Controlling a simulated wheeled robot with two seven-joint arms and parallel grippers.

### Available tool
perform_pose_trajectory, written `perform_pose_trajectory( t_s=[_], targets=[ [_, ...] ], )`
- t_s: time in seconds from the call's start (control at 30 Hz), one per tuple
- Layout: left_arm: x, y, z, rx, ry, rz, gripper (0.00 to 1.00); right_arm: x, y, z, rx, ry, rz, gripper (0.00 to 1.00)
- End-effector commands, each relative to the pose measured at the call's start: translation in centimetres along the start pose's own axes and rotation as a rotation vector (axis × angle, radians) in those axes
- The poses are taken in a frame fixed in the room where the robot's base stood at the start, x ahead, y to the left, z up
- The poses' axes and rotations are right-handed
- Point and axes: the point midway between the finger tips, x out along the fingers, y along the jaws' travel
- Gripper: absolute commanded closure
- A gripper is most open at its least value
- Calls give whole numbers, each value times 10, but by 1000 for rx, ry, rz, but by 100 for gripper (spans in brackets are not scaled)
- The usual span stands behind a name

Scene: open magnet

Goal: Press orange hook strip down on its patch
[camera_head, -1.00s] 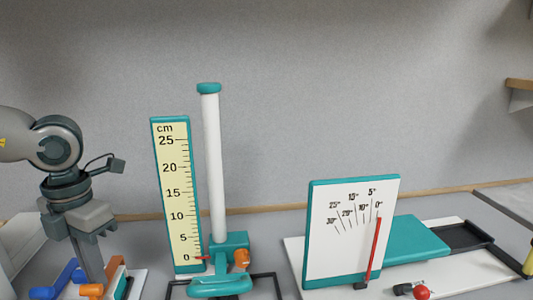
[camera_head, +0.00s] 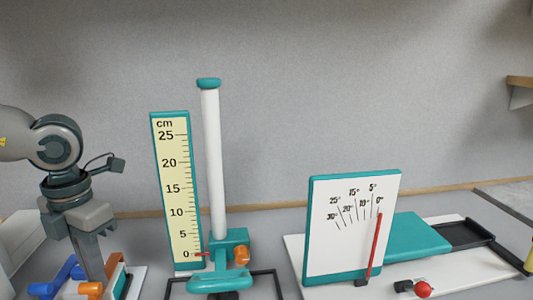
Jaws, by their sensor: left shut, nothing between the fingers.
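My left gripper (camera_head: 92,270) points straight down at the lower left, its fingers shut with nothing between them. It is over or beside a small white board (camera_head: 136,280) with coloured parts. An orange piece (camera_head: 113,268) stands just right of the fingers, beside a teal strip (camera_head: 120,284). Another orange piece (camera_head: 90,289) lies at the fingertips' height near the bottom edge, with a blue piece (camera_head: 60,278) to the left. I cannot tell which orange piece is the hook strip. Its patch is not clearly visible. My right gripper is not in view.
A cm scale board (camera_head: 178,190) and a white post (camera_head: 213,165) on a teal base stand right of my left gripper. An angle dial board (camera_head: 350,230) with a red pointer stands further right. A red knob (camera_head: 423,289) lies in front of it.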

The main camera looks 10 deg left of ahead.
Motion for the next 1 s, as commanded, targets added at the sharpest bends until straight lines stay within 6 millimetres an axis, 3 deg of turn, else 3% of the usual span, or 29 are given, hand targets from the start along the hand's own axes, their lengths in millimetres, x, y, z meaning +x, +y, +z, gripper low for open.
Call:
perform_pose_trajectory(
  t_s=[0.57, 1.0],
  targets=[
    [1, 0, 0, 0, 0, 0, 100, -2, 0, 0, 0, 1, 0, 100],
    [-23, 0, 0, 1, -1, 1, 100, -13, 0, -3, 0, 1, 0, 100]
  ],
)
